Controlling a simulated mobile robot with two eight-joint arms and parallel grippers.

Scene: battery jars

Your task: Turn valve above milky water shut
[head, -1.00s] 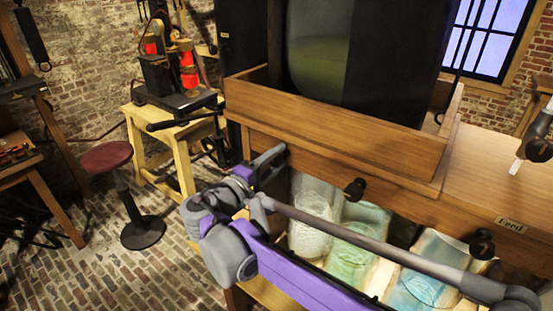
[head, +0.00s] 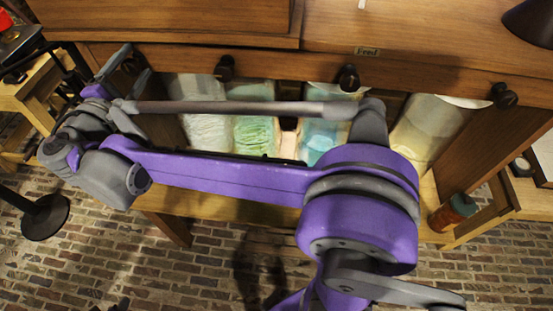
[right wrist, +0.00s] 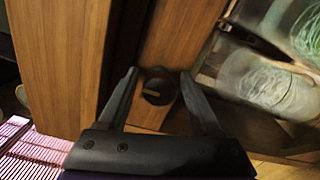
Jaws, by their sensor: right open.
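A dark round valve knob (right wrist: 158,88) with a pale pointer mark sits on the wooden front board (right wrist: 160,45). My right gripper (right wrist: 160,75) is open around it, one finger on each side. Contact cannot be told. In the head view my right gripper (head: 128,62) is at the left end of the board, and its fingers partly hide that knob. The milky, whitish jar (head: 205,130) is the leftmost jar under the board, right of my gripper. It also shows in the right wrist view (right wrist: 265,82). My left gripper is out of view.
More dark knobs, a left one (head: 224,68), a middle one (head: 348,78) and a right one (head: 504,95), line the board. A green jar (head: 255,135), a blue jar (head: 318,138) and a pale yellowish jar (head: 425,130) stand below.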

